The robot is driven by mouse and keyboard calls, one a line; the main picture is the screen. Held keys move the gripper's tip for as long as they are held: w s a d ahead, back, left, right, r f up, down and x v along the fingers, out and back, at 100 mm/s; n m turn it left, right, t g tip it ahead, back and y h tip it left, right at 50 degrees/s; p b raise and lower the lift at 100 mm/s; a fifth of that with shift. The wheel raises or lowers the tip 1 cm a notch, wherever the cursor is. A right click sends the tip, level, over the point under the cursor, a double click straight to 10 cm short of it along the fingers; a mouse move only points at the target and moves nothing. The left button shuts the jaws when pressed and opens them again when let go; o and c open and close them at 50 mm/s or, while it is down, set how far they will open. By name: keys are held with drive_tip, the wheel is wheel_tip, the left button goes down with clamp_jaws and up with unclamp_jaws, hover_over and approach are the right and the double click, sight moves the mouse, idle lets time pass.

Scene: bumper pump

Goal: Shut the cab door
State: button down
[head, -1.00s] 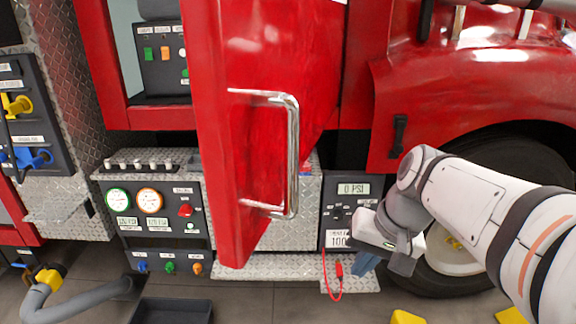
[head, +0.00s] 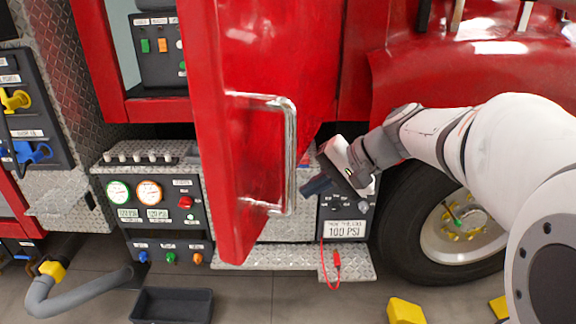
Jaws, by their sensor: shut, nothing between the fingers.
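The red cab door (head: 245,135) stands open, swung out toward me, in the middle of the head view. A chrome grab handle (head: 289,155) runs along its face. The cab opening shows to its left, with a dark switch panel (head: 160,50) inside. My gripper (head: 312,186) is just right of the door and its handle, in front of the small gauge panel. Its fingers are shut and empty, pointing left toward the door. I see a small gap between fingers and handle; whether they touch the door cannot be told.
The small panel (head: 345,228) with a red cable (head: 337,262) sits behind my gripper. A pump panel with gauges (head: 148,192) is left of the door. A diamond-plate step (head: 290,262), black tray (head: 172,305), grey hose (head: 80,292) and yellow chock (head: 405,311) are low down. The wheel (head: 465,222) is at right.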

drive_tip(key=shift+w+a+r+p, duration=0.1)
drive_tip(key=shift+w+a, duration=0.1)
drive_tip(key=shift+a, duration=0.35)
drive_tip(key=shift+w+a+p, duration=0.1)
drive_tip(key=shift+w+a, duration=0.1)
drive_tip(key=shift+a, duration=0.4)
drive_tip(key=shift+w+a+r+p, duration=0.1)
drive_tip(key=shift+w+a, duration=0.1)
drive_tip(key=shift+a, duration=0.35)
